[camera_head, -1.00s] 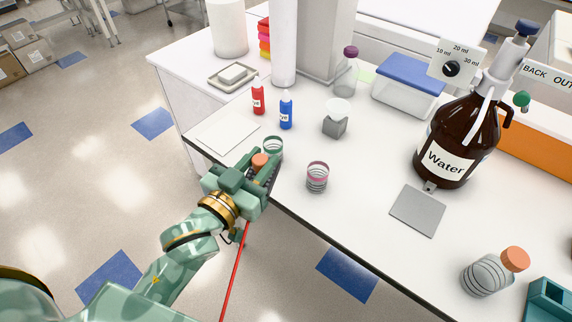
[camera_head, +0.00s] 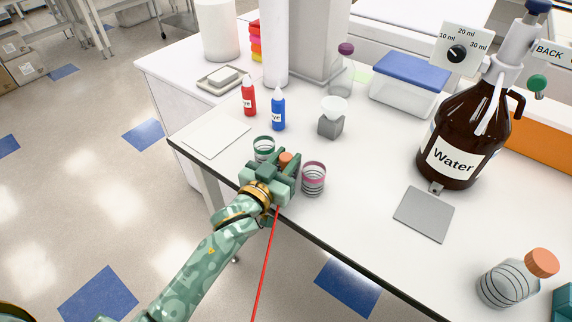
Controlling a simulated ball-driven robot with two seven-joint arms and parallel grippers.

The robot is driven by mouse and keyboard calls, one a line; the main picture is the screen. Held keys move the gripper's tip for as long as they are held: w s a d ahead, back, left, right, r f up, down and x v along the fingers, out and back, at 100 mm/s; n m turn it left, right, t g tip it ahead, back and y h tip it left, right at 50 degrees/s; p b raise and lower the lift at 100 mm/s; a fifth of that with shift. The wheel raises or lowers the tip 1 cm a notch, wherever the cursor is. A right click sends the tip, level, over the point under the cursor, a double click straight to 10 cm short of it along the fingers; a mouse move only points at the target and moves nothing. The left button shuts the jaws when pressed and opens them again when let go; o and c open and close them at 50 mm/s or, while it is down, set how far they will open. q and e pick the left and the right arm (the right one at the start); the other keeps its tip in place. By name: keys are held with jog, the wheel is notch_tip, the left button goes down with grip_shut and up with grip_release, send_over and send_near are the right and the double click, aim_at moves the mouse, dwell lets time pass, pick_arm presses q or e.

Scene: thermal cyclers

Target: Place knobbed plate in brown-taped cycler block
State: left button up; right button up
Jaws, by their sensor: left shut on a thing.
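My left gripper (camera_head: 279,172) is at the front edge of the white bench. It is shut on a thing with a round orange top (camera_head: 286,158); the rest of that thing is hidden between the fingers. A clear beaker with a green rim (camera_head: 263,149) stands just behind and left of the gripper. A clear beaker with a pink rim (camera_head: 313,180) stands close on its right; I cannot tell whether they touch. No cycler with brown tape and no clear knobbed plate shows. My right gripper is not in view.
A brown Water bottle (camera_head: 453,150), a grey pad (camera_head: 424,214) and an orange-capped jar (camera_head: 508,283) stand to the right. Red (camera_head: 248,98) and blue (camera_head: 278,112) dye bottles and a funnel on a grey block (camera_head: 331,124) stand behind. The bench middle is clear.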

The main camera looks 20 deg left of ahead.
pick_arm(q)
jog(key=shift+f, duration=0.6)
jog(key=shift+r, duration=0.2)
jog(key=o, duration=0.7)
jog(key=shift+f, duration=0.2)
jog(key=shift+c, duration=0.2)
jog(key=o, duration=0.4)
